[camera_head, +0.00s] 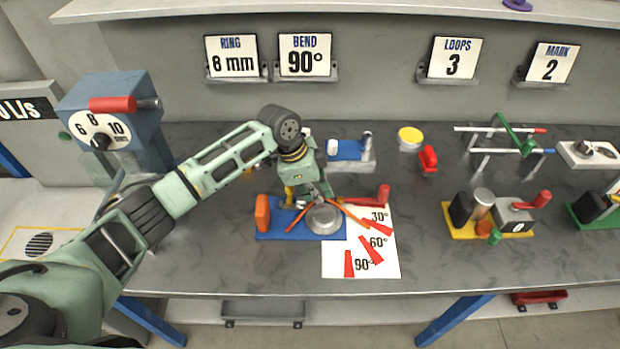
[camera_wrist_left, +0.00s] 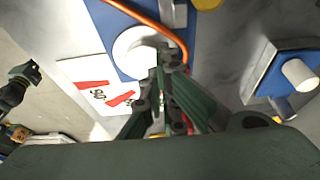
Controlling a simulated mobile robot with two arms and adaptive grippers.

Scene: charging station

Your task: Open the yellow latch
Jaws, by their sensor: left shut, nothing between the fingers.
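The bending tool has a blue base (camera_head: 273,232), a round grey hub (camera_head: 324,219), an orange rod across it, an orange block and a red handle (camera_head: 383,193). A small yellow part, likely the yellow latch (camera_head: 289,195), shows at the back left of the base, partly hidden by my gripper; a yellow piece also shows at the top of the left wrist view (camera_wrist_left: 207,3). My left gripper (camera_head: 322,193) points down over the hub, shut and empty. Its fingertips (camera_wrist_left: 172,62) appear beside the hub and rod; contact cannot be told. My right gripper (camera_wrist_left: 25,75) seems to show small, far left in the wrist view.
An angle sheet (camera_head: 335,262) lies at the front of the bench. Behind is a blue-topped fixture (camera_head: 345,150). A dial box (camera_head: 125,125) stands left. A yellow-based fixture (camera_head: 462,234) and wire rack (camera_head: 500,150) stand right. Bench between is mostly clear.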

